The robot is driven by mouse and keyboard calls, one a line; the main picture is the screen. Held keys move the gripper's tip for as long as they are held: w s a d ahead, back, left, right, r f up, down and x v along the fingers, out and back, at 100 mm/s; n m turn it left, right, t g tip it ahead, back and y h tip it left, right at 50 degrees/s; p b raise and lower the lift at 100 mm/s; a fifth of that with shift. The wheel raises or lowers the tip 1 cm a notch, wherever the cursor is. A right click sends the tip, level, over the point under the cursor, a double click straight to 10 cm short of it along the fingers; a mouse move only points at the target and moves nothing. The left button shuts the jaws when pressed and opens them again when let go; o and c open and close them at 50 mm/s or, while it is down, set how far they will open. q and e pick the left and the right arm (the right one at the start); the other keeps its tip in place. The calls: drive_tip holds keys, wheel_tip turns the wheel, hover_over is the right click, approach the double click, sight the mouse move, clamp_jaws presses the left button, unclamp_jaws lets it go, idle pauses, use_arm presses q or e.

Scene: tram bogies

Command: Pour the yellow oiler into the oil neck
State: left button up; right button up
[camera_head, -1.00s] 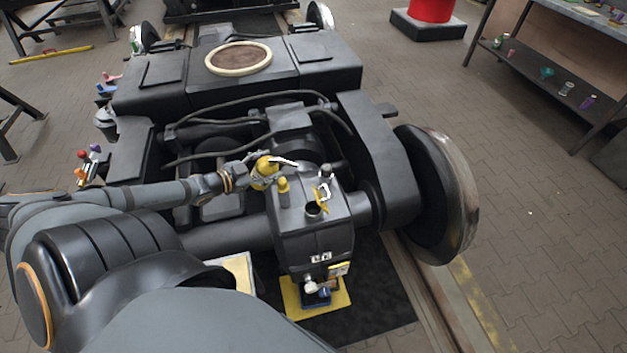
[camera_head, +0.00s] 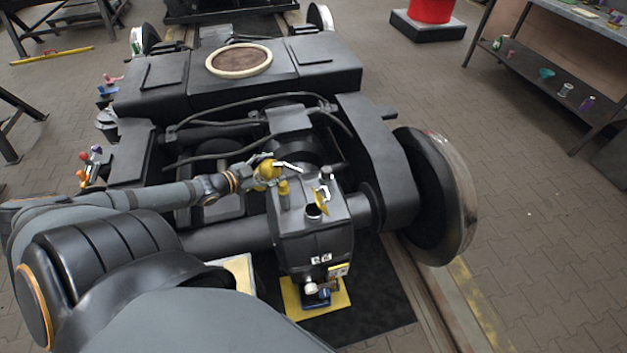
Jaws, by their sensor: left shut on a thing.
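The yellow oiler (camera_head: 267,170) is small in the head view, with a thin pale spout pointing right, over the dark gearbox (camera_head: 312,235). My left gripper (camera_head: 258,172) is shut on the oiler, reaching in from the left; its fingers are hard to make out. The oil neck (camera_head: 313,211) is a short open pipe with a dark mouth on top of the gearbox, to the right of and lower in the picture than the oiler. The spout tip appears apart from the neck. My right gripper is not in view.
A yellow cap-like piece (camera_head: 283,187) and a yellow-and-white part (camera_head: 322,196) stand on the gearbox near the neck. Black hoses (camera_head: 250,112) run behind. A large wheel (camera_head: 437,195) is at right. A yellow tray (camera_head: 335,303) with small items lies below.

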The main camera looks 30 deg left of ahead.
use_arm(q)
drive_tip(key=shift+w+d+y+p, duration=0.1)
drive_tip(key=shift+d+y+p, duration=0.2)
drive_tip(key=shift+d, duration=0.05)
idle(0.3)
drive_tip(key=shift+w+d+f+m+g+y+p, duration=0.1)
drive_tip(key=shift+d+f+m+g+y+p, duration=0.15)
drive_tip(key=shift+m+g+y+p, duration=0.35)
idle(0.7)
drive_tip(key=shift+w+d+f+m+g+y+p, duration=0.15)
drive_tip(key=shift+f+m+g+y+p, duration=0.25)
drive_tip(key=shift+f+m+y+p, duration=0.6)
idle(5.0)
